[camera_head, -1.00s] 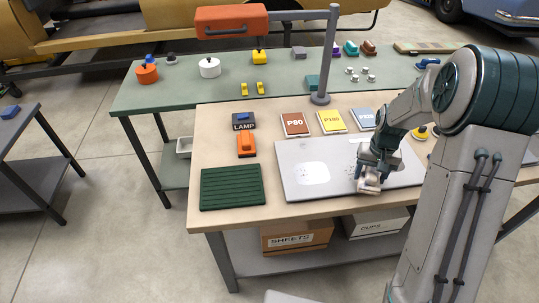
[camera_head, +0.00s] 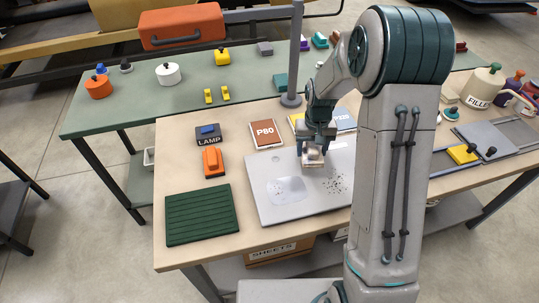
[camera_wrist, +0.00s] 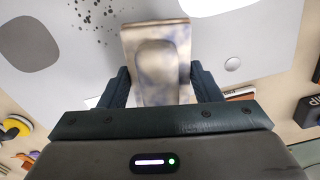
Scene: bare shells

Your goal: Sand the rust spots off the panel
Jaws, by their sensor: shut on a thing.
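The panel (camera_head: 262,195) is a light grey sheet lying flat on the wooden bench. It carries a pale rounded patch (camera_head: 284,190) on its left and a cluster of dark rust speckles (camera_head: 336,186) right of that. In the wrist view the speckles (camera_wrist: 98,18) show at the top, with a grey oval (camera_wrist: 28,43) to the left. My gripper (camera_head: 316,147) is shut on a beige, smudged sanding block (camera_wrist: 157,65), over the back part of the panel, behind the speckles. I cannot tell if the block touches the panel. My arm hides the panel's right part.
A P80 sheet (camera_head: 266,133) and a yellow sheet (camera_head: 296,121) lie behind the panel. A lamp post (camera_head: 294,60) stands close behind my gripper. A dark green ribbed mat (camera_head: 200,215) and an orange tool (camera_head: 213,162) lie left. A filler can (camera_head: 483,88) stands right.

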